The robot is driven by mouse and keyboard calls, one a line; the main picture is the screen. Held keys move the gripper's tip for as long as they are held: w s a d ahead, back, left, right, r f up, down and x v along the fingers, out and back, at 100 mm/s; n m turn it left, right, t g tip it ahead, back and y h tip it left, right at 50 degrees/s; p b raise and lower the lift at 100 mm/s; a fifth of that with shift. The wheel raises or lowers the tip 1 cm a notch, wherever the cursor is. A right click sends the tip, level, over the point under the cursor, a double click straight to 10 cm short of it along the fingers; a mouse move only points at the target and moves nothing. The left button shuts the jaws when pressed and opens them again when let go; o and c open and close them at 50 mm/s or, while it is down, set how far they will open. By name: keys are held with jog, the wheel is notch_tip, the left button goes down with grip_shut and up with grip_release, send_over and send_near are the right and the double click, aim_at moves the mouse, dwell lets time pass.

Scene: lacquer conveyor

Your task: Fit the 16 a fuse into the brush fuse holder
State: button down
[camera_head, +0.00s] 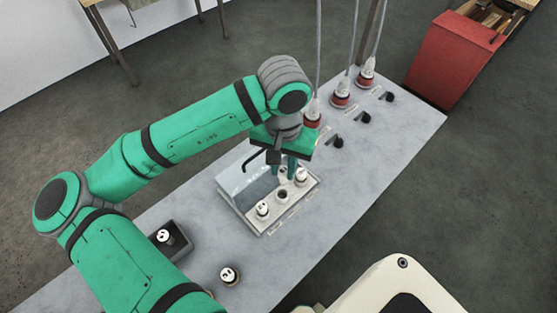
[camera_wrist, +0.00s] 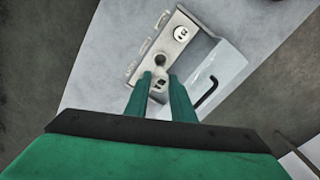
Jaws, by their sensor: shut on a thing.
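The fuse panel (camera_head: 272,219) stands on the grey bench with a clear lid raised at its back; it also shows in the wrist view (camera_wrist: 139,68). Its row has a white-topped fuse (camera_head: 263,210) at the near end, an empty round holder (camera_head: 282,194) in the middle and another white-topped fuse (camera_head: 300,176) at the far end. The empty holder also shows in the wrist view (camera_wrist: 160,60). My gripper (camera_head: 283,174) is over the panel's far half, fingers down, shut on a fuse (camera_wrist: 158,84) with a pale top. Most of that fuse is hidden by the fingers, and no label is readable.
A black tray (camera_head: 184,246) holds a loose fuse (camera_head: 164,237). Another fuse (camera_head: 229,275) stands on the bench. A black hooked handle (camera_wrist: 206,93) sits by the lid. A red cabinet (camera_head: 452,58) stands beyond the bench.

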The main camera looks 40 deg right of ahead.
aim_at(281, 182)
jog(key=shift+a, duration=0.1)
jog(key=shift+s+a+f, duration=0.1)
jog(key=shift+f, duration=2.5)
jog(key=shift+s, duration=0.15)
jog(key=shift+f, duration=1.9)
